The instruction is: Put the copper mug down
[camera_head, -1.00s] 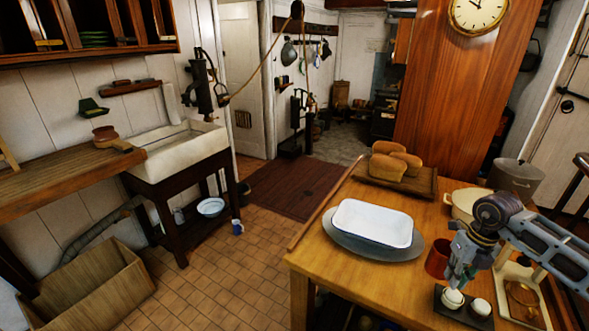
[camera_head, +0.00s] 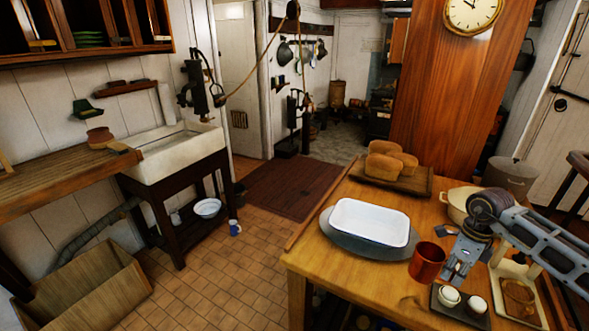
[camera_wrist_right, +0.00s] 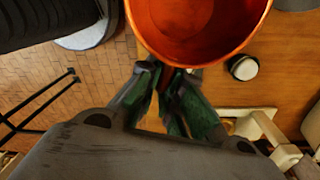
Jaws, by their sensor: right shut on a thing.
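The copper mug (camera_head: 427,264) is reddish, upright and open at the top. In the head view it shows to the left of my right gripper (camera_head: 456,272), over the front part of the wooden table (camera_head: 345,285). In the right wrist view I look into the mug (camera_wrist_right: 200,25), and the fingers of my right gripper (camera_wrist_right: 172,98) are closed at its near side, where the handle is mostly hidden between them. A darker patch lies on the table just below the mug; I cannot tell for sure whether its base touches the wood. My left gripper is not in view.
A white enamel dish (camera_head: 368,222) on a grey oval platter (camera_head: 350,246) is left of the mug. A dark tray (camera_head: 455,309) with two white-topped pots is close in front. A cream bowl (camera_head: 457,205) and a bread board (camera_head: 420,188) are behind. The table's front left is bare.

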